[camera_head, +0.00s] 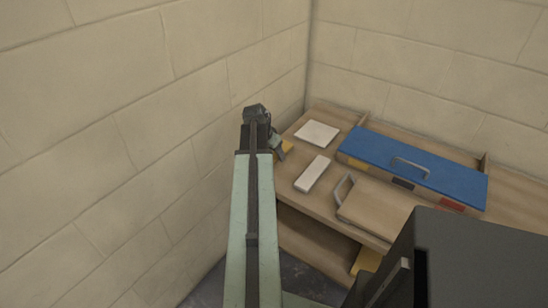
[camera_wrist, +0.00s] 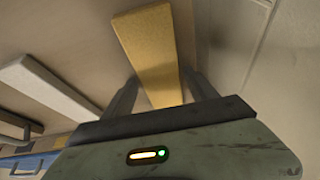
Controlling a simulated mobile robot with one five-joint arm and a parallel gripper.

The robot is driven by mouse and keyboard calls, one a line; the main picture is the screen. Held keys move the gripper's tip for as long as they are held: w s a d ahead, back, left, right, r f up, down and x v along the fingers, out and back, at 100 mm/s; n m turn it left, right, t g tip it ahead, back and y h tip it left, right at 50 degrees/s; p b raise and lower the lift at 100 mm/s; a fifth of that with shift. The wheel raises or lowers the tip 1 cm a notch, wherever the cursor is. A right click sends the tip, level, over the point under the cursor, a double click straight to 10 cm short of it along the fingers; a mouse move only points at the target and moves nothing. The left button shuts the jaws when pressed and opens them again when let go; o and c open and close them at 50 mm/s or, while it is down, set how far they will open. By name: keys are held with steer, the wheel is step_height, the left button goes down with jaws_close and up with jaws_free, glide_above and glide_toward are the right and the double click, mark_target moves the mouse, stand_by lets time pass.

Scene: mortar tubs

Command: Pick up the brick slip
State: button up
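A yellow slab, which looks like the brick slip, lies on the wooden bench and shows in the wrist view (camera_wrist: 153,47). In the head view only a small yellow part (camera_head: 287,147) shows beside my gripper; the rest is hidden. In the wrist view my gripper (camera_wrist: 163,84) is open, with one finger on each side of the slab's near end. Gaps show between the slab and the fingers, and I cannot tell the height above it. In the head view my gripper (camera_head: 279,149) is at the bench's left end, partly hidden by my arm.
A narrow pale slab (camera_head: 312,174) lies right of my gripper and shows in the wrist view (camera_wrist: 47,88). A pale square tile (camera_head: 317,133) lies behind it. A blue-lidded box (camera_head: 412,163) and a handled wooden piece (camera_head: 375,208) stand further right. A block wall is close on the left.

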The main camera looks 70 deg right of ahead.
jaws_close()
steer(key=shift+r, duration=0.1)
step_height(320, 180, up, 10)
steer(key=p, duration=1)
